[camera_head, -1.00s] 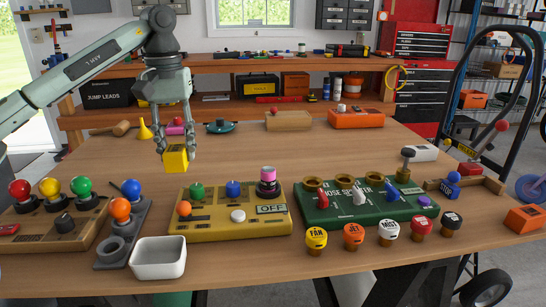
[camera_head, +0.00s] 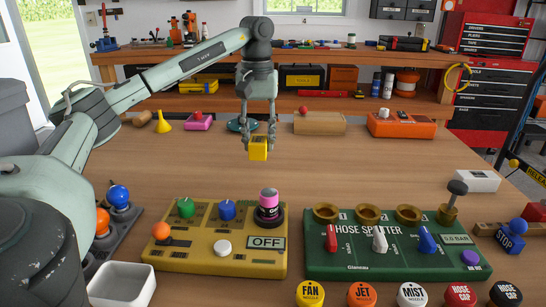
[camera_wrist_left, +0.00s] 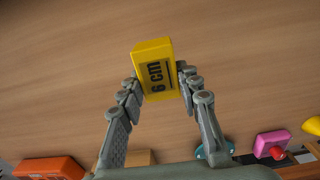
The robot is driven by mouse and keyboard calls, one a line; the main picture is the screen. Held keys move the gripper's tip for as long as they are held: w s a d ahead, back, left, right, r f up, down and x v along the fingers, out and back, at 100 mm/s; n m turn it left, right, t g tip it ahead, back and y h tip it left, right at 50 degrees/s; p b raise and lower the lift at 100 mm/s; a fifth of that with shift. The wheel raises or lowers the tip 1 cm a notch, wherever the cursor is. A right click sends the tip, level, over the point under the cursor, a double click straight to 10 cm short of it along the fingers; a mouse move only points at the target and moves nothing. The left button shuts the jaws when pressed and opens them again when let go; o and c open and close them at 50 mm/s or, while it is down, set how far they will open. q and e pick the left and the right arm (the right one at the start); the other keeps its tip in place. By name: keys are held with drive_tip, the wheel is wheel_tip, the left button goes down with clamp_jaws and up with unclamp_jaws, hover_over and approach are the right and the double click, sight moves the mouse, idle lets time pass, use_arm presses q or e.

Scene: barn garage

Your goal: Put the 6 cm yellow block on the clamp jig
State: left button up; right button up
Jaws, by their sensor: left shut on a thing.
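The yellow block (camera_head: 258,150) is held above the table, behind the yellow panel. My left gripper (camera_head: 258,138) is shut on it, pointing down, with a finger on either side. In the left wrist view, the block (camera_wrist_left: 154,62) reads "6 cm" and sits between the fingertips (camera_wrist_left: 158,85). My right gripper is not in view.
The yellow panel (camera_head: 170,256) and green hose splitter board (camera_head: 340,267) stand at the front. A white bin (camera_head: 121,284) is at front left. A wooden box (camera_head: 320,124) and orange box (camera_head: 400,126) stand at the back. The middle of the table is clear.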

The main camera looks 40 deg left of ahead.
sight(272, 170)
use_arm(q)
drive_tip(key=w+f, duration=0.1)
drive_tip(key=w, duration=0.1)
drive_tip(key=w+f, duration=0.1)
drive_tip(key=w, duration=0.1)
drive_tip(key=shift+d+f, duration=0.15)
drive_tip(key=shift+w+f, duration=0.15)
drive_tip(key=shift+f, duration=0.05)
drive_tip(key=shift+f+p, duration=0.3)
drive_tip(key=shift+f, duration=1.6)
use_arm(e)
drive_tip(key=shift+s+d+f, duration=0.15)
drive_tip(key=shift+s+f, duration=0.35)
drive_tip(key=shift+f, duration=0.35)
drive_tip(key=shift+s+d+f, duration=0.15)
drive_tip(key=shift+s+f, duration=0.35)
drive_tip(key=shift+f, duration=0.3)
use_arm(q)
drive_tip(key=shift+f, duration=0.2)
drive_tip(key=o, duration=1.1)
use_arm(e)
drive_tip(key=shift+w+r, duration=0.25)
use_arm(q)
drive_tip(key=shift+r, duration=0.15)
